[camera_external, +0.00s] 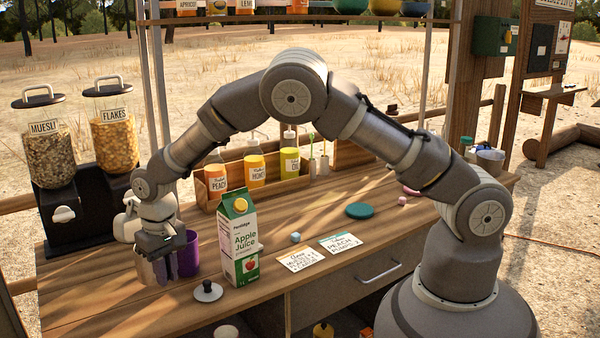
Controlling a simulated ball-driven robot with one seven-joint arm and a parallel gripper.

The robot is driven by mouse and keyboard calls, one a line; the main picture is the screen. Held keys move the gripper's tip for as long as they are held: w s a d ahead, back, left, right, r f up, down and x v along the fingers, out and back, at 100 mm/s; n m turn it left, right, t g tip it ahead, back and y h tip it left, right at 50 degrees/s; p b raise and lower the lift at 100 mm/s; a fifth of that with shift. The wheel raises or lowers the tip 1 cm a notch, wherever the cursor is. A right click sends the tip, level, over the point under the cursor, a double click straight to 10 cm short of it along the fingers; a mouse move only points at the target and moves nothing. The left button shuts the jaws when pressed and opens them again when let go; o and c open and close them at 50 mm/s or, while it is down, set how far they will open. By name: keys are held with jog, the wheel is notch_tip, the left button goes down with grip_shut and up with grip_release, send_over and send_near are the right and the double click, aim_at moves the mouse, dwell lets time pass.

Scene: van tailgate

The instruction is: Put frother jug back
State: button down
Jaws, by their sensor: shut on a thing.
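My gripper (168,262) points down over the left part of the wooden counter, its fingers close together. A purple cup (190,256) stands close to the right of the fingers, partly covered. A round metal lid with a black knob (208,291) lies at the counter's front.
An apple juice carton (239,240) stands right of the purple cup. Cereal dispensers (112,130) stand at the left back, and a wooden bottle rack (210,196) behind. Two cards (300,260) and a teal disc (360,211) lie right. The counter around the disc is mostly clear.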

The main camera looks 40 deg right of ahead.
jog(key=s+d+n, duration=0.4)
jog(key=s+n, duration=0.1)
jog(key=n, duration=0.1)
jog(key=w+a+b, duration=0.1)
jog(key=w+a, duration=0.2)
jog(key=w+a+f+b, duration=0.1)
jog(key=w+a, duration=0.3)
jog(key=w+a+b, duration=0.2)
jog(key=w+a, duration=0.2)
jog(key=shift+f, duration=0.35)
notch_tip(320, 180, down, 4)
jog(key=shift+r+b, duration=0.15)
jog(key=shift+b, duration=0.85)
jog(key=shift+r, duration=0.2)
jog(key=shift+f, duration=0.2)
jog(key=c, duration=1.1)
grip_release()
